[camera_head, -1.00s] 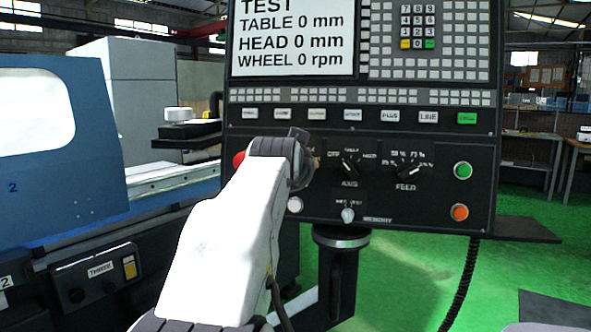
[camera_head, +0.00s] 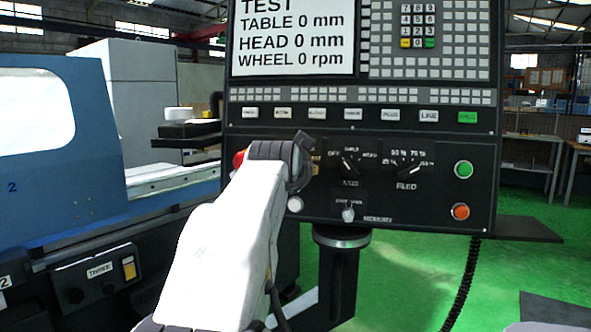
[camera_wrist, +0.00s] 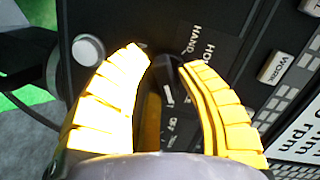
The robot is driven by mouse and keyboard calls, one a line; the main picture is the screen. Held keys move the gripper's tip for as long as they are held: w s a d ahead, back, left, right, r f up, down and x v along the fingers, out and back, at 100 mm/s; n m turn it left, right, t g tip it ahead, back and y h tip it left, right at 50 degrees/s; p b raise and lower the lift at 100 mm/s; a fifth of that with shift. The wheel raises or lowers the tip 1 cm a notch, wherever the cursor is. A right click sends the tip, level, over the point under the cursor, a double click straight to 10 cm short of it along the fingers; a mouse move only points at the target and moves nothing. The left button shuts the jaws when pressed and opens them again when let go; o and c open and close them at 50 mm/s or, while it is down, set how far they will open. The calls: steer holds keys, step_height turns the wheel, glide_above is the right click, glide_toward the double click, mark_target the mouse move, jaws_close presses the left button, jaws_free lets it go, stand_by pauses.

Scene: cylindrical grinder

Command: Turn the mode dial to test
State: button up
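The mode dial (camera_wrist: 168,78), a black knob with a pale mark, shows in the wrist view between the two yellow fingers of my gripper (camera_wrist: 166,57). The fingers are apart, one on each side of the dial. I cannot tell whether they touch it. Labels HAND and OFF show near the dial. In the head view my gripper (camera_head: 302,160) is at the left part of the control panel (camera_head: 440,205) and hides the dial. The screen (camera_head: 292,40) reads TEST on its top line, with table 0 mm, head 0 mm and wheel 0 rpm.
Right of my gripper are the axis dial (camera_head: 349,165) and the feed dial (camera_head: 408,170). A small toggle knob (camera_head: 348,213) sits below. A red button (camera_head: 239,160) is close on the left. Green (camera_head: 463,169) and orange (camera_head: 460,211) buttons are at the right.

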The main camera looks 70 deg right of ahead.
steer(key=o, duration=0.3)
steer(key=shift+s+a+r, duration=0.1)
steer(key=v, duration=1.1)
steer(key=shift+a, duration=0.4)
